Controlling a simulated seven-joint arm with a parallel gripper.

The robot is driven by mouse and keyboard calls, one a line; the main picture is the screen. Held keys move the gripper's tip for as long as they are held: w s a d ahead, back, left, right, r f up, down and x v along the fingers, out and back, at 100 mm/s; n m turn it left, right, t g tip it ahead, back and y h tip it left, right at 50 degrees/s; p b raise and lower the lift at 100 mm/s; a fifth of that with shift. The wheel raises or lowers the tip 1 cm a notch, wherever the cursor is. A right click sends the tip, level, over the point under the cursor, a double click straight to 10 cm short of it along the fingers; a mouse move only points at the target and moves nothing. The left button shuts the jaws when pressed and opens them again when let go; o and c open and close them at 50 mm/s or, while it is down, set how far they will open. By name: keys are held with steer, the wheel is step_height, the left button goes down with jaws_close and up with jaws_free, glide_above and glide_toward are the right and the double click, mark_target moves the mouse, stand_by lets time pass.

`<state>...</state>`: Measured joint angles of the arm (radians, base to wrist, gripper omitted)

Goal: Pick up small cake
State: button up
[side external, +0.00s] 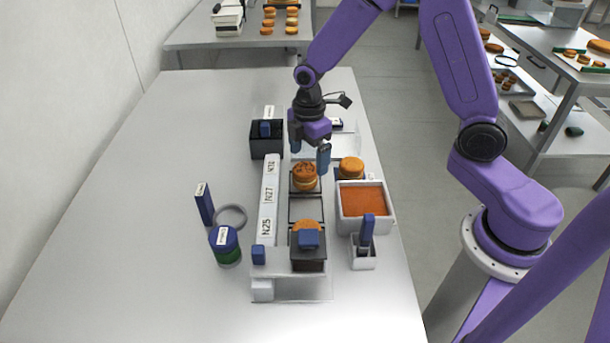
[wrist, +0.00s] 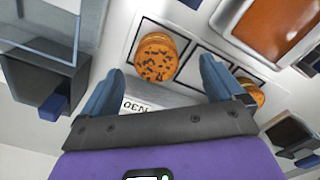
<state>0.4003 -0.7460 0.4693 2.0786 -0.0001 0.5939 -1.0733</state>
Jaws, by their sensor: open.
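A small round cake (side external: 304,177) with a browned, dark-flecked top sits at the far end of a row of framed slots. In the wrist view the speckled cake (wrist: 157,58) lies beyond and between my fingertips. My gripper (side external: 310,157) is open and empty above and just behind this cake, fingers pointing down; the wrist view shows its two blue fingers (wrist: 158,82) spread apart. A second cake (side external: 351,167) sits to the right. A third cake (side external: 306,226) is partly hidden behind a dark block; in the wrist view another cake (wrist: 254,92) is partly covered by the right finger.
A white tray with orange filling (side external: 388,208) stands right of the row. A black box (side external: 266,146) is at the back left. A white label strip (side external: 268,200) runs along the row. A green jar (side external: 226,246) and a ring (side external: 231,207) stand left. The table's left side is clear.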

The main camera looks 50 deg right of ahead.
mark_target(306, 168)
steer(key=shift+w+a+f, duration=0.1)
steer(key=shift+w+f, duration=0.05)
steer(key=shift+f, duration=1.3)
steer(key=shift+w+f, duration=0.15)
steer(key=shift+f, duration=1.3)
steer(key=shift+c, duration=0.3)
steer(key=c, duration=0.7)
